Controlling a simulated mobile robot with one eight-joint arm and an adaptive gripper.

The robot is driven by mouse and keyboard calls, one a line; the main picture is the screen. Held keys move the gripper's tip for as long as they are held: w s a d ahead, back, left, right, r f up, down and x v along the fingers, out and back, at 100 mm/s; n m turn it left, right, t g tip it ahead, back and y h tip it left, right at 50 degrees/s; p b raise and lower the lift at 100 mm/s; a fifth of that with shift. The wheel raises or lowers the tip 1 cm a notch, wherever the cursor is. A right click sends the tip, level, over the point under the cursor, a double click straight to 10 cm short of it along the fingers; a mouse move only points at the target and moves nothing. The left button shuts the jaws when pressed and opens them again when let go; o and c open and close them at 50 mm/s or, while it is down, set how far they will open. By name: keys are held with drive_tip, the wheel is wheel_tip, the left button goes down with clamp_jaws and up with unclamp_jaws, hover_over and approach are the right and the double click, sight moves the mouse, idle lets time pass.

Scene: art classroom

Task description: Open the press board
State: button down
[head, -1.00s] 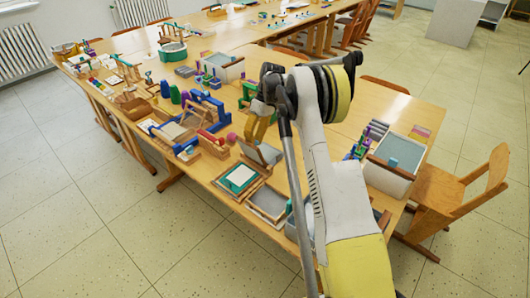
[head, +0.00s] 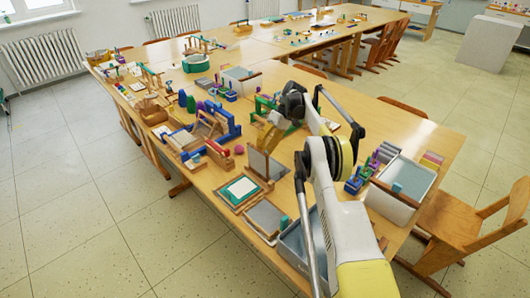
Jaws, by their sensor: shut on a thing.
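The press board has a grey panel (head: 258,163) with a wooden edge, raised steeply at the near edge of the long table.
A grey wooden-framed tray (head: 266,217) and a grey bin (head: 292,240) lie nearer the table corner. A blue-and-wood press (head: 213,128) and a pink ball (head: 239,149) stand left of the panel. A white bin (head: 398,190) stands at right, near a wooden chair (head: 480,215).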

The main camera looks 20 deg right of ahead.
drive_tip(key=shift+f, duration=0.15)
drive_tip(key=c, duration=1.4)
unclamp_jaws()
wheel_tip(320, 180, up, 10)
drive_tip(key=shift+r, duration=0.15)
